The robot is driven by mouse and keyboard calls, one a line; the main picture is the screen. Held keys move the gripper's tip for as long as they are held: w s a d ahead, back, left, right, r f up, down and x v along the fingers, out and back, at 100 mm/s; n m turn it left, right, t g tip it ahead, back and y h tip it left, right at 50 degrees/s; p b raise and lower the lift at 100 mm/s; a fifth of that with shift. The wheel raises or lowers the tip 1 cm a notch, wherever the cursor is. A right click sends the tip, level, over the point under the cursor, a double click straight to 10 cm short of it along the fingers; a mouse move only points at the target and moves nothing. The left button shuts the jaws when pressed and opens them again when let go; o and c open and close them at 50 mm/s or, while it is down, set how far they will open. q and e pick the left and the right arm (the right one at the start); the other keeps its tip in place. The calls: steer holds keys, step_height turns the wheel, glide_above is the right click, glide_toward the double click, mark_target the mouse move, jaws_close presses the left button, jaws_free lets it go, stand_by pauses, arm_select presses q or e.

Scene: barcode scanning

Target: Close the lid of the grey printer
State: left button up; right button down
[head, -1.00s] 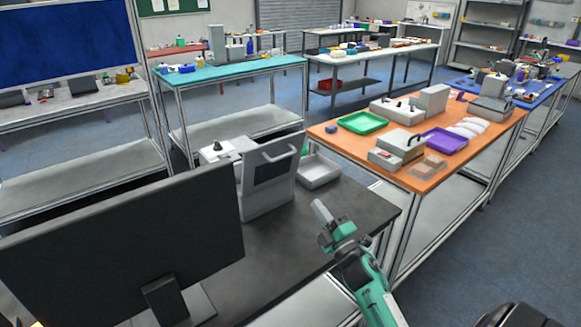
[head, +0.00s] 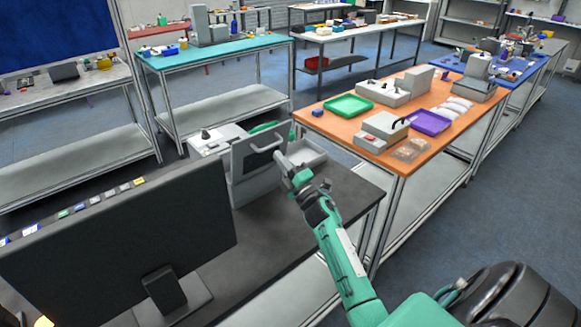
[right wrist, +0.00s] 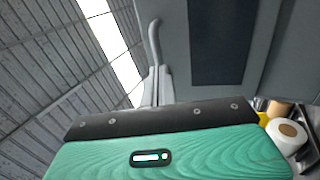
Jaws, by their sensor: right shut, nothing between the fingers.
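The grey printer (head: 256,190) stands on the dark table in the head view. Its lid (head: 257,153), with a dark window and a light bar handle (head: 269,143), stands raised and tilted. My right gripper (head: 283,163) is shut and empty, close beside the lid's right side; I cannot tell whether it touches. In the right wrist view the shut fingers (right wrist: 155,88) point toward the lid's grey panel (right wrist: 270,50), and the curved handle (right wrist: 154,40) rises beyond them. My left gripper is not in view.
A black monitor (head: 120,240) stands on the dark table, left of the printer. A grey tray (head: 306,154) lies behind the lid, and a green item (head: 264,128) shows above it. Rolls (right wrist: 287,133) show at the wrist view's right. Bare tabletop (head: 350,195) lies right.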

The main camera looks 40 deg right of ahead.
steer(key=shift+x, duration=0.85)
